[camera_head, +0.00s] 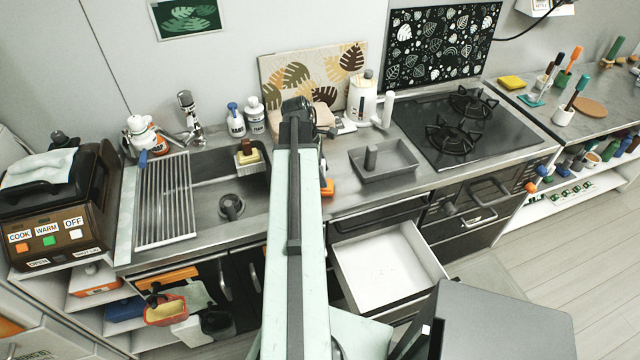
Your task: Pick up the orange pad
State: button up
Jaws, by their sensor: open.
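A small orange thing (328,187) shows on the counter just right of my arm, near the front edge. It is the best match for the orange pad, but my arm hides part of it and I cannot be sure of its shape. My gripper (300,108) is at the far end of my pale arm, over the back of the counter and beyond the orange thing. It is open, and no object shows held in it. Its fingertips are hard to make out against the dark parts and the items behind.
Left of my arm is the sink (213,208) with a drying rack (165,205). To the right are a grey tray (400,170), a black stove (425,140) and a yellow pad (511,82). An open drawer (380,268) juts out below the counter.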

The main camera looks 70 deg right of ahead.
grip_shut()
jog(key=shift+r, duration=0.1)
notch_tip(320, 180, up, 10)
jog(key=p, duration=1)
jog(key=shift+r, duration=0.1)
